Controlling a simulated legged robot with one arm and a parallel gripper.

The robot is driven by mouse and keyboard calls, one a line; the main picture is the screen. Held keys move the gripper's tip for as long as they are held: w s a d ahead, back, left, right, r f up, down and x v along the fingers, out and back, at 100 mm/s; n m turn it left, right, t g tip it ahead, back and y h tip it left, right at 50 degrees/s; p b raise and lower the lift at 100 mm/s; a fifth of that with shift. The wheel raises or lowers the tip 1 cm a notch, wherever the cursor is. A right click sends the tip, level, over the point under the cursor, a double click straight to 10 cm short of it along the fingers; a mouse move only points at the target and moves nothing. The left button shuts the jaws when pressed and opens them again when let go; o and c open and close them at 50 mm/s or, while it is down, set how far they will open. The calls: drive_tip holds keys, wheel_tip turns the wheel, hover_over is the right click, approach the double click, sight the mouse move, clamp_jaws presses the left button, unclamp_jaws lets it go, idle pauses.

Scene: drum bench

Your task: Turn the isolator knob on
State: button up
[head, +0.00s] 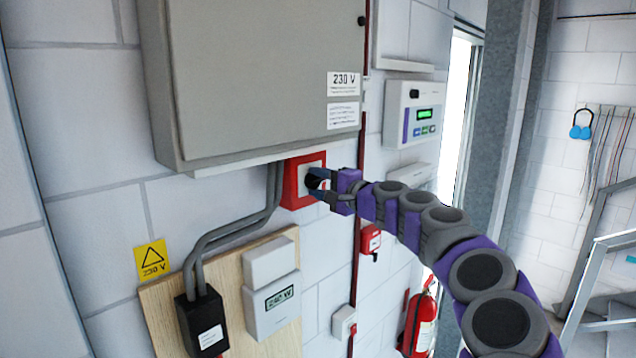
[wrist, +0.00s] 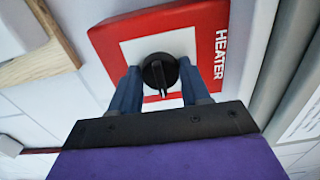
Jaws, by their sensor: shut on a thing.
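The isolator knob is a round black knob with a ridge and a pale pointer line (wrist: 159,72). It sits on a white plate in a red square frame marked HEATER (wrist: 216,20). In the head view this red-framed isolator (head: 291,183) is on the wall just below the large grey cabinet. My gripper (head: 317,186) reaches it from the right, and its fingers cover most of the knob there. In the wrist view my gripper (wrist: 160,78) has one blue finger on each side of the knob and is shut on it. The pointer line points towards the gripper's palm.
The grey cabinet (head: 260,75) overhangs just above the isolator. Grey cables run down beside it to a black box (head: 202,322) on a wooden board (head: 160,315). A control panel with a green display (head: 415,115) and a fire extinguisher (head: 420,322) are to the right.

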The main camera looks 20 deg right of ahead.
drive_tip(key=shift+f, duration=0.15)
drive_tip(key=o, duration=1)
drive_tip(key=shift+d, duration=0.2)
drive_tip(key=shift+o, duration=0.2)
drive_tip(key=shift+d, duration=0.15)
drive_tip(key=shift+s, duration=0.15)
drive_tip(key=shift+s, duration=0.25)
drive_tip(key=b+v, duration=0.3)
drive_tip(key=v, duration=1.3)
drive_tip(key=shift+s+d+b, duration=0.25)
drive_tip(key=shift+d+b, duration=0.05)
drive_tip(key=shift+b, duration=0.05)
